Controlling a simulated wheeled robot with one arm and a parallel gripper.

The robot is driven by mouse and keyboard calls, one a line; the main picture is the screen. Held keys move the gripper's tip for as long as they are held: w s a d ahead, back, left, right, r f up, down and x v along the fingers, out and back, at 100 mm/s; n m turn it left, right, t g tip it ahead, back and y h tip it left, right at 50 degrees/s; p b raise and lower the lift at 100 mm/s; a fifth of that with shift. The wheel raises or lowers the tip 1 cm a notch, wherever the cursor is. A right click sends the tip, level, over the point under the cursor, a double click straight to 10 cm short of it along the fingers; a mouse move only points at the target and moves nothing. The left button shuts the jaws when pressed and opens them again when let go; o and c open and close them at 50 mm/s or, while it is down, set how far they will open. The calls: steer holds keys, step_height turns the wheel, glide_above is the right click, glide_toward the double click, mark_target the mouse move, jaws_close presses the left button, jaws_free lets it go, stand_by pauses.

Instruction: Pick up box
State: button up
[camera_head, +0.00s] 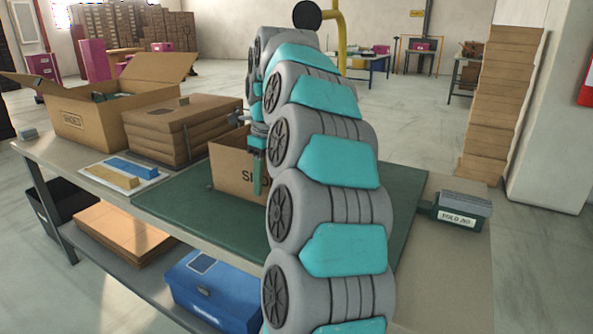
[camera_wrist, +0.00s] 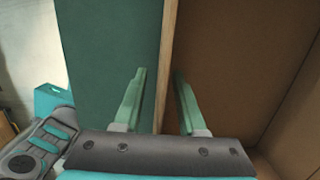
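An open brown cardboard box (camera_head: 229,166) with partly hidden dark lettering stands on the green mat (camera_head: 178,206) in the head view. My arm covers its right side. My gripper (camera_head: 258,172) is at the box, pointing down. In the wrist view my gripper (camera_wrist: 159,72) is open, with its two green fingers on either side of one wall of the box (camera_wrist: 235,55). The left finger is outside over the mat (camera_wrist: 110,45), and the right finger is inside. A gap shows between the fingers and the wall. The box interior in view looks empty.
A stack of flat cardboard (camera_head: 178,125) stands left of the box, with a larger open carton (camera_head: 85,128) beyond it. Blue and yellow blocks lie on a white sheet (camera_head: 121,174). A grey fold jig (camera_head: 463,209) is at the right. A blue case (camera_head: 210,290) sits on the lower shelf.

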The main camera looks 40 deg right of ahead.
steer(key=shift+c, duration=0.3)
steer(key=shift+r, duration=0.1)
jaws_close()
stand_by(0.9)
